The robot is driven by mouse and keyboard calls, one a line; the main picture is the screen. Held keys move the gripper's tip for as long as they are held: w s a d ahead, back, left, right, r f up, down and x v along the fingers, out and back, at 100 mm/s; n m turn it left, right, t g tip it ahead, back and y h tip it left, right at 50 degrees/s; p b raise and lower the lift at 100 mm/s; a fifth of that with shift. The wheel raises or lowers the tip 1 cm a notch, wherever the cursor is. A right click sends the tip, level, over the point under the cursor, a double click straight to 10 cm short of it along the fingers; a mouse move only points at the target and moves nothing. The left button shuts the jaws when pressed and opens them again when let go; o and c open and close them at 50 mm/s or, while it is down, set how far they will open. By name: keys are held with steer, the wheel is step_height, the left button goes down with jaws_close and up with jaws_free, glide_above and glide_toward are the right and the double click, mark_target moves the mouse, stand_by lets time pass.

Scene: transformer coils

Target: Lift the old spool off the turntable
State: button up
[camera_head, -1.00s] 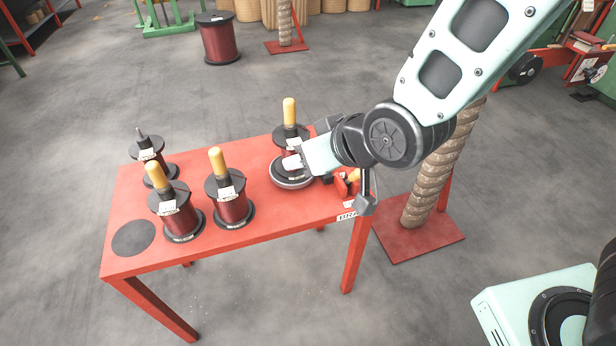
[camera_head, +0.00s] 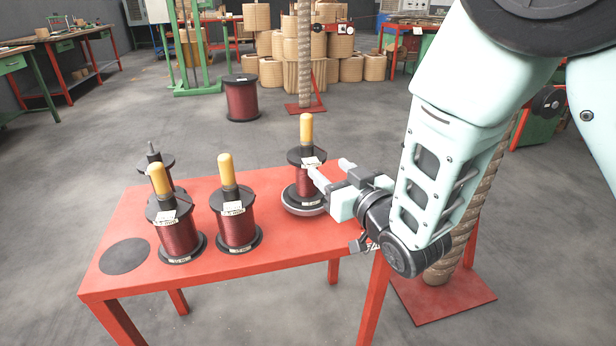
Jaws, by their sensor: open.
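The old spool (camera_head: 304,181) stands upright on the turntable (camera_head: 305,208), a round grey disc at the right end of the red table. It has dark flanges, reddish-brown winding, a white tag and a yellow handle on top. My gripper (camera_head: 331,170) is open and comes in from the right, its pale fingers level with the spool's upper part. One finger lies in front of the spool's right side in the picture, the other farther back. I cannot tell whether they touch it.
Two spools with yellow handles, (camera_head: 177,232) and (camera_head: 237,222), stand on the red table (camera_head: 275,250) left of the turntable. Another with a bare dark spindle (camera_head: 153,162) stands behind them. A dark round pad (camera_head: 125,256) at the left end is empty. A rope-wrapped post (camera_head: 455,245) stands right.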

mark_target(310, 151)
steer(key=b+x, duration=0.1)
steer(key=x, duration=1)
steer(key=shift+w+d+f+b, duration=0.1)
steer(key=shift+w+b, duration=0.15)
steer(key=shift+b, duration=0.15)
jaws_close()
